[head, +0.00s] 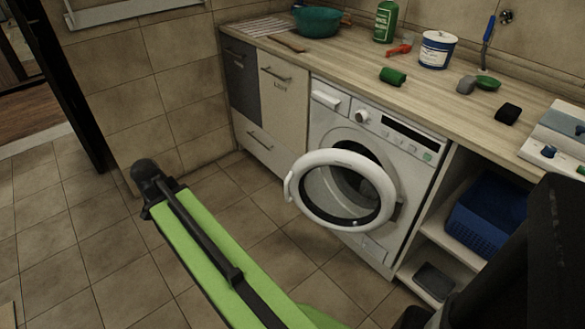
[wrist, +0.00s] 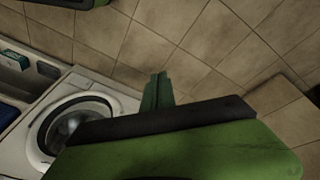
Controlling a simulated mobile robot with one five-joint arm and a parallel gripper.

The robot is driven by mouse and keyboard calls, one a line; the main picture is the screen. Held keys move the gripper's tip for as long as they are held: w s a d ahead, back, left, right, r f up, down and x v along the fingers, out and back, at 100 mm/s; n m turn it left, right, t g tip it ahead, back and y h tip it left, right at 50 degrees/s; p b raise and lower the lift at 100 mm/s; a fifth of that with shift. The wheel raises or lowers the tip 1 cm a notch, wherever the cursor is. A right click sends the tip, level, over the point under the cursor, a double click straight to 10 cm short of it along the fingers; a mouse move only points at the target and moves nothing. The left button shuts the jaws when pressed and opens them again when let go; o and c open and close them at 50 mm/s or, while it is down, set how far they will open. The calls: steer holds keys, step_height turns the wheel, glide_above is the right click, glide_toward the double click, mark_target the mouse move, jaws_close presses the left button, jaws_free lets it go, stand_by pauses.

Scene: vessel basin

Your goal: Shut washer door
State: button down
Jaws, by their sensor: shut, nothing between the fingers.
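The washer (head: 395,150) is white and stands under the wooden counter in the head view. Its round door (head: 312,165) has a white ring and a glass middle. The door stands open, swung out from the front, with its handle on the left and a dark gap behind its upper right edge. The washer also shows at the left of the wrist view (wrist: 28,150), with a round white ring partly hidden by my gripper. My gripper (wrist: 157,82) is shut and empty, apart from the washer in that picture. I cannot make out its fingertips in the head view.
Left of the washer is a cabinet (head: 284,90) with drawers. To the right, open shelves hold a blue basket (head: 490,215). The counter (head: 340,60) carries a teal bowl (head: 318,22), a green bottle (head: 386,22) and several small items. The tiled floor left of the washer is clear.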

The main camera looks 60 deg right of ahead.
steer(key=s+d+r+m+g+h, duration=0.1)
steer(key=s+d+m, duration=0.3)
steer(key=d, duration=0.5)
steer(key=s+d+r+m+h, duration=0.1)
steer(key=d+m, duration=0.6)
steer(key=d, duration=0.1)
steer(key=m+g+h, duration=0.1)
steer(key=m+g, duration=0.1)
steer(key=m, duration=0.7)
glide_toward(301, 175)
steer(key=w+a+r, duration=0.1)
steer(key=a+r, duration=0.3)
steer(key=a, duration=0.3)
steer(key=shift+s+d+f+b, duration=0.3)
steer(key=shift+d+f+b, duration=0.95)
steer(key=shift+d, duration=0.25)
steer(key=shift+s+d+f+b, duration=0.35)
steer(key=shift+d+f+b, duration=0.85)
steer(key=shift+d+f, duration=0.25)
steer(key=shift+s+d+f+b, duration=0.3)
steer(key=shift+d+f+b, duration=0.9)
steer(key=shift+d, duration=0.35)
